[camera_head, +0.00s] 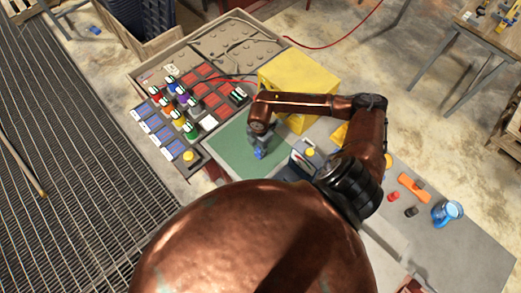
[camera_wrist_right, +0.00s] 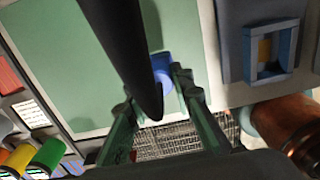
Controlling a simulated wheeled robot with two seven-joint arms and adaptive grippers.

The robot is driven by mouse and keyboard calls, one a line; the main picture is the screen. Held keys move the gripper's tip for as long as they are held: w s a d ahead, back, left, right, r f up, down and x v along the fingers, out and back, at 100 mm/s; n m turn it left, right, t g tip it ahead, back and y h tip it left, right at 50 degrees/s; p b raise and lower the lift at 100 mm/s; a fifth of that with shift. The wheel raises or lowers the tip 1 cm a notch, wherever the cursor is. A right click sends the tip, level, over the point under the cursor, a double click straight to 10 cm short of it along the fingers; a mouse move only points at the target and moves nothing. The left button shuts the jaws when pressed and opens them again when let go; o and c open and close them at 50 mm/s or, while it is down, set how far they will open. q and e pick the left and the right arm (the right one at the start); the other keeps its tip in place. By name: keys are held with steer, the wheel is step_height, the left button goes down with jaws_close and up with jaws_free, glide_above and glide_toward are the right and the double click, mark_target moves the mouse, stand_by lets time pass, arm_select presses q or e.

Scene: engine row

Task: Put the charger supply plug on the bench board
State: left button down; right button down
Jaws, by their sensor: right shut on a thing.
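My right gripper (camera_head: 259,150) hangs from the copper arm over the green board (camera_head: 231,145) on the bench. In the right wrist view the right gripper (camera_wrist_right: 156,92) is shut on a blue piece (camera_wrist_right: 162,70), which looks like the charger supply plug. Most of the plug is hidden by the fingers and by a dark pointed shape in front. Whether it touches the green board, which also fills much of the right wrist view (camera_wrist_right: 60,60), I cannot tell. My left gripper does not show.
Left of the green board are red sockets (camera_head: 201,90) and several coloured plugs (camera_head: 191,130) in a row. A yellow box (camera_head: 298,78) stands behind the board. A blue mug (camera_head: 446,212) stands at the right.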

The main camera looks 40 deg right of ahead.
steer(key=shift+w+d+f, duration=0.25)
steer(key=shift+d+f, duration=0.1)
steer(key=shift+f, duration=0.2)
step_height(320, 180, down, 3)
steer(key=shift+w+d+r+p, duration=0.1)
steer(key=shift+d+p, duration=0.05)
steer(key=shift+p, duration=0.65)
steer(key=shift+f, duration=0.3)
steer(key=shift+f, duration=0.1)
steer(key=shift+f, duration=0.1)
steer(key=c, duration=1.7)
jaws_free()
